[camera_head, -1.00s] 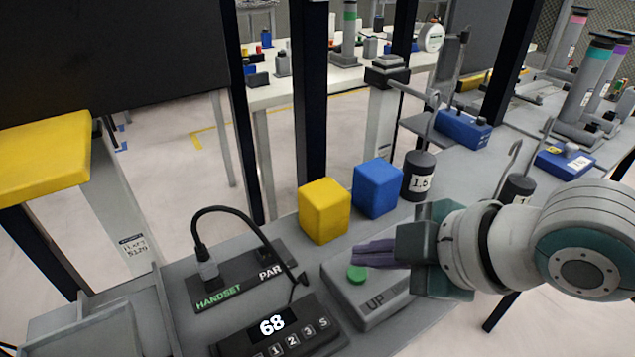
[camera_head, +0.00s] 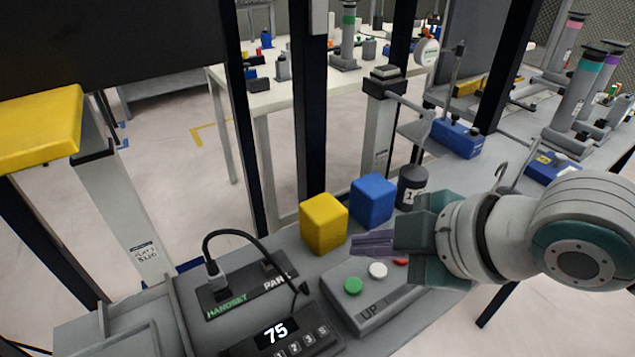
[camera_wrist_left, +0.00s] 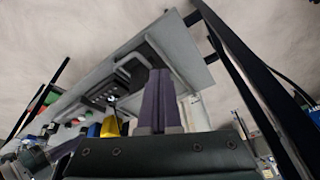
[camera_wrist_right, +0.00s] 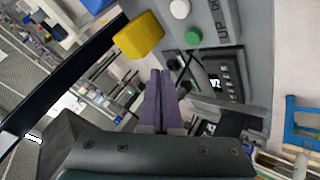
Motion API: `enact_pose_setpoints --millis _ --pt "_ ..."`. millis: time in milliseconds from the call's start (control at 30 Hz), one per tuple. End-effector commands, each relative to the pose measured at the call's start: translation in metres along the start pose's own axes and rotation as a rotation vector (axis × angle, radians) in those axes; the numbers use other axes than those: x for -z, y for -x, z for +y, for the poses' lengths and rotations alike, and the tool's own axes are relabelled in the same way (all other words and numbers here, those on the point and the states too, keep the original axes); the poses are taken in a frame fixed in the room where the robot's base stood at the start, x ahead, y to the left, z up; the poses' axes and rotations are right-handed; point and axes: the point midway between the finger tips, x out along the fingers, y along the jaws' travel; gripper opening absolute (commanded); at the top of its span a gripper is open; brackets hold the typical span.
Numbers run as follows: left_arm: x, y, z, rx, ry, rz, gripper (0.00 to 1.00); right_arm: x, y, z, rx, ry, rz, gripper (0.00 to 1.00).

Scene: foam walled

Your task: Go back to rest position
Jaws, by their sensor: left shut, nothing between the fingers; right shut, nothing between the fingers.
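My right gripper (camera_head: 374,243) comes in from the right in the head view. Its purple fingers are shut and empty, above the bench between the yellow cube (camera_head: 323,223) and the button box (camera_head: 372,296). The box's green, white and red buttons show clear of the fingers. In the right wrist view the shut fingers (camera_wrist_right: 159,103) point toward the yellow cube and the box. My left gripper is outside the head view. In the left wrist view its purple fingers (camera_wrist_left: 155,101) are shut and empty, with the bench beyond them.
A blue cube (camera_head: 372,199) and a dark weight (camera_head: 412,188) stand behind the right gripper. A handset panel (camera_head: 240,290) with a looped cable and a display reading 75 lie left of the button box. Dark upright posts (camera_head: 312,120) rise behind the bench.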

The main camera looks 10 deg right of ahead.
Motion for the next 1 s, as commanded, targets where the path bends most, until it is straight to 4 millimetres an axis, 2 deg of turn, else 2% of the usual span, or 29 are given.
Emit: enact_pose_setpoints --millis 533,667,767,833,900,1000 --pt "0.0 -0.001 0.0 0.0 0.001 0.0 0.0 -0.001 -0.001 -0.001 0.001 0.0 0.0 0.0" --pt "0.002 0.006 0.0 -0.001 0.001 0.0 0.0 0.01 0.007 -0.009 0.019 -0.044 -0.002 0.0" --pt "0.007 0.02 0.0 -0.002 0.003 0.0 0.0 0.029 0.031 -0.026 0.056 -0.172 -0.027 0.0" --pt "0.011 0.032 0.0 -0.003 0.004 0.0 0.0 0.039 0.056 -0.038 0.077 -0.308 -0.074 0.0" --pt "0.014 0.042 0.0 -0.004 0.005 0.0 0.0 0.04 0.084 -0.046 0.081 -0.455 -0.142 0.0" --pt "0.018 0.054 -0.001 -0.004 0.005 0.0 0.0 0.031 0.122 -0.055 0.066 -0.654 -0.257 0.0"
